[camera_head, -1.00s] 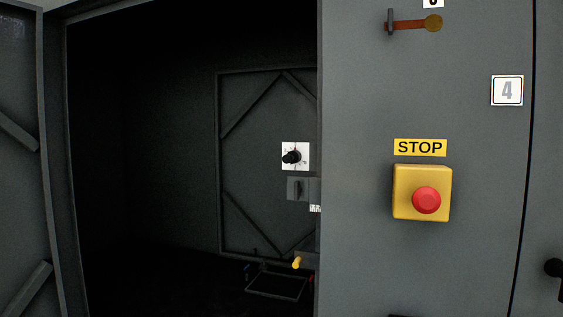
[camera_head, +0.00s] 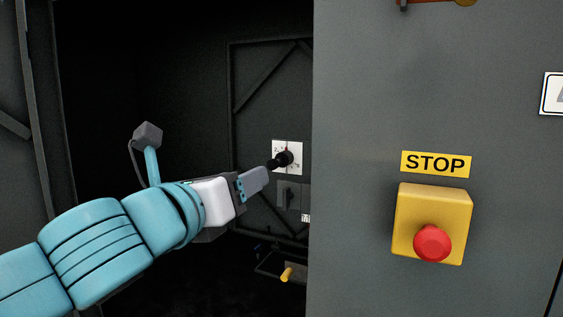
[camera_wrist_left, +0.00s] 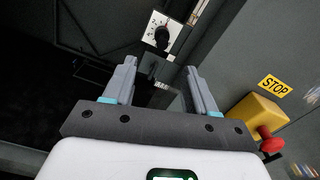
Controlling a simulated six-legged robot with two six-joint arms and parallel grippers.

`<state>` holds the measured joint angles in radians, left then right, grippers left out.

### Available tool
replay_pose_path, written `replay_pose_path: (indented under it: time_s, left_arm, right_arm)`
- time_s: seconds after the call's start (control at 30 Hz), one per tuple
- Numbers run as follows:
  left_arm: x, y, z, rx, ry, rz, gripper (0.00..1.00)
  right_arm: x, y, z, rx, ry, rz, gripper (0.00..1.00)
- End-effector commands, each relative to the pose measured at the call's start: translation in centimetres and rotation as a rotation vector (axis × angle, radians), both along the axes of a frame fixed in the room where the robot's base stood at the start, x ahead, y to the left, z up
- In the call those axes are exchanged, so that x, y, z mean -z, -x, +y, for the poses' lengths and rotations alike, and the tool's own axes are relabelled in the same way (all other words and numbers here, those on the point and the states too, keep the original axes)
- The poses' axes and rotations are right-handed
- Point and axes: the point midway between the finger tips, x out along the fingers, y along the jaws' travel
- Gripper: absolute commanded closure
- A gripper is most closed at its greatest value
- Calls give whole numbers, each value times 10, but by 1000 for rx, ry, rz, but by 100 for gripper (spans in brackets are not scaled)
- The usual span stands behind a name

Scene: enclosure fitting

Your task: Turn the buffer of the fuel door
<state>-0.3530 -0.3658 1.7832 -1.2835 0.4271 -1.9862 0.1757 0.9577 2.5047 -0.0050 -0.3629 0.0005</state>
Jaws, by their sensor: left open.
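A black rotary knob (camera_head: 285,158) sits on a white marked plate (camera_head: 296,168), on a dark braced panel (camera_head: 250,125) inside the open enclosure. No part is legibly labelled as the fuel door buffer, so I cannot tell which it is. My left gripper (camera_head: 263,174) reaches into the opening, its fingertips just left of and below the knob in the head view. In the left wrist view, the open gripper (camera_wrist_left: 161,66) has nothing between its fingers. The knob (camera_wrist_left: 162,37) appears beyond the fingertips, apart from them. My right gripper is not in view.
A grey panel right of the opening carries a yellow box (camera_head: 407,225) with a red button (camera_head: 432,243) under a STOP label (camera_head: 436,164). A small grey switch box (camera_head: 290,195) is below the knob. A yellow handle (camera_head: 287,273) is lower down.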

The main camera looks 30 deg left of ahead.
Motion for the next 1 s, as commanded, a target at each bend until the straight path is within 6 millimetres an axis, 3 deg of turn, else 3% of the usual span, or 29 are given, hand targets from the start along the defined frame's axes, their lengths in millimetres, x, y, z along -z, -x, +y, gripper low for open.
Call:
replay_pose_path:
  time_s: [0.3, 0.5, 0.7, 1.0]
  left_arm:
    - [0, -76, 1, 0, 1, 5, 44]
    - [-1, -116, 2, 2, 2, 4, 44]
    - [0, -135, 3, 2, 4, 3, 44]
    - [1, -138, 3, 3, 3, 2, 44]
  right_arm:
    - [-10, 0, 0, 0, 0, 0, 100]
    - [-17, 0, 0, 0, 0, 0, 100]
    - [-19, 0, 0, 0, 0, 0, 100]
    - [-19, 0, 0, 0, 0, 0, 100]
